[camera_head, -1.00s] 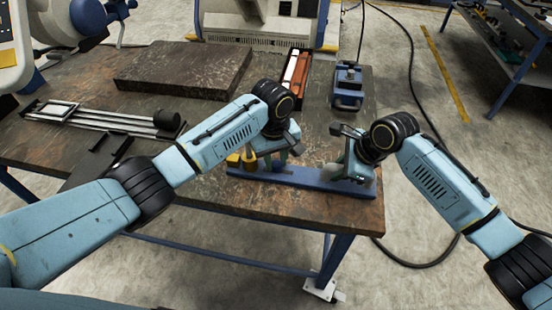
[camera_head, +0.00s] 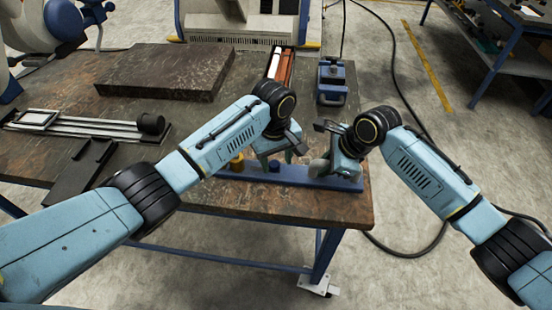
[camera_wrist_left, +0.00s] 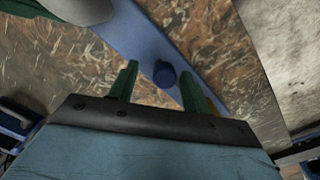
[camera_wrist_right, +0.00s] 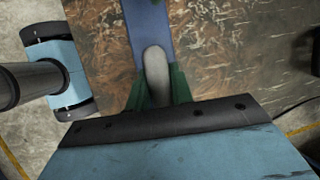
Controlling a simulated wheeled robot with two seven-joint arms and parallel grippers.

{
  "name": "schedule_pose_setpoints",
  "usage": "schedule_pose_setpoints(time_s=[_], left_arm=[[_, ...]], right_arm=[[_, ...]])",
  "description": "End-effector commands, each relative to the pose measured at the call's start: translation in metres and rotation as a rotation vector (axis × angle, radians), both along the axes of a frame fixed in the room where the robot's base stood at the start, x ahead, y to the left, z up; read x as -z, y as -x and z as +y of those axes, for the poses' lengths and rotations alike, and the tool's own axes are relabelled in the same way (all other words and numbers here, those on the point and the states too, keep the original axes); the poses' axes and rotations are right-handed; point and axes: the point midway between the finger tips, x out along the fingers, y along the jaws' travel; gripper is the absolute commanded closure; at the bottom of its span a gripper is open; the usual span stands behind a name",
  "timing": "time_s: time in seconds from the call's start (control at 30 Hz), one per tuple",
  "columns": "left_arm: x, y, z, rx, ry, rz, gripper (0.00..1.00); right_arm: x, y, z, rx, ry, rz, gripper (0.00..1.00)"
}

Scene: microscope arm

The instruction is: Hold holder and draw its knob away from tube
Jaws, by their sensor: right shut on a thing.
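The holder is a long blue bar (camera_head: 305,178) lying along the table's front edge. It bears an orange-yellow part (camera_head: 237,163) at its left, a small blue peg (camera_head: 274,165) near its middle and a pale grey rounded piece (camera_head: 318,168) at its right. I cannot tell which is the tube. My left gripper (camera_head: 279,152) is open above the bar; in the left wrist view the blue peg (camera_wrist_left: 164,73) shows between and beyond its green fingers (camera_wrist_left: 160,88). My right gripper (camera_head: 338,166) is shut on the pale grey piece, which also shows between its fingers in the right wrist view (camera_wrist_right: 157,75).
A dark slab (camera_head: 165,72) lies at the back left. A metal rail device (camera_head: 90,122) and black flat pieces (camera_head: 85,168) lie at the left. A red box (camera_head: 280,65) and a blue device (camera_head: 332,82) stand at the back. The table between is mostly clear.

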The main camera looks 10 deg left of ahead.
Motion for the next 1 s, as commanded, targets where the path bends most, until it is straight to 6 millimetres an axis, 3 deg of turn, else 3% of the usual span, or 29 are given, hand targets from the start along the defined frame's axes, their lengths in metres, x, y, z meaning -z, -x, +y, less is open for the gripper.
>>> schedule_pose_setpoints(time_s=[0.27, 0.7, 1.0], left_arm=[[-0.012, -0.001, 0.001, -0.001, 0.000, -0.002, 0.51], [-0.099, 0.001, 0.003, 0.000, 0.001, -0.003, 0.51], [-0.120, 0.002, 0.004, 0.000, 0.001, 0.001, 0.51]], right_arm=[[-0.003, -0.002, 0.000, 0.001, -0.005, -0.006, 1.00], [-0.003, -0.002, 0.000, 0.003, -0.006, -0.006, 1.00], [-0.003, -0.002, 0.000, 0.002, -0.006, -0.005, 1.00]])
